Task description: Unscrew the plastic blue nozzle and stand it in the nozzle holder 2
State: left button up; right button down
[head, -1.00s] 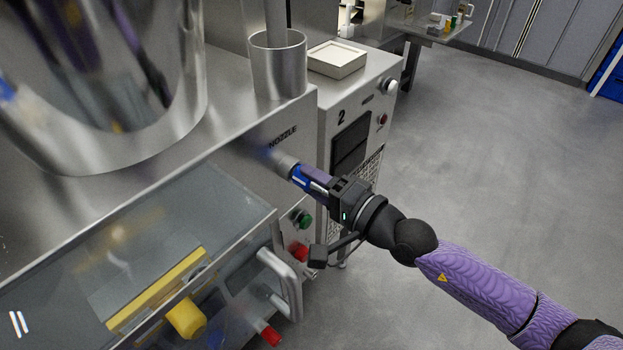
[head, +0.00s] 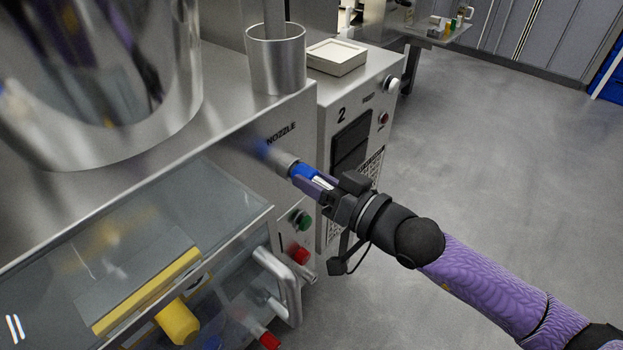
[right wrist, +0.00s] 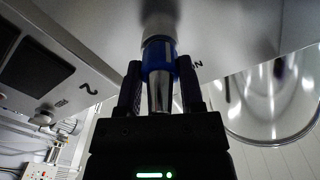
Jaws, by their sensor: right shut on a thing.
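The blue nozzle (head: 303,171) is at the end of the metal outlet pipe (head: 281,161), below the word NOZZLE on the steel machine. My right gripper (head: 308,181) is shut on it. In the right wrist view the nozzle shows a blue collar (right wrist: 158,55) against the pipe end and a shiny metal tip pointing back between the fingers. I see no gap between collar and pipe. The right gripper's fingers (right wrist: 160,85) lie on either side of it. I cannot make out a nozzle holder marked 2. My left gripper is out of view.
A cabinet marked 2 (head: 353,98) stands just behind the pipe, with a shallow white tray (head: 337,57) on top. A steel cup (head: 276,60) stands on the machine. A handle (head: 287,285) and buttons lie below the gripper. Open floor is at right.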

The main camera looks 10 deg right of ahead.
jog(key=shift+c, duration=0.7)
grip_release()
jog(key=shift+f, duration=0.1)
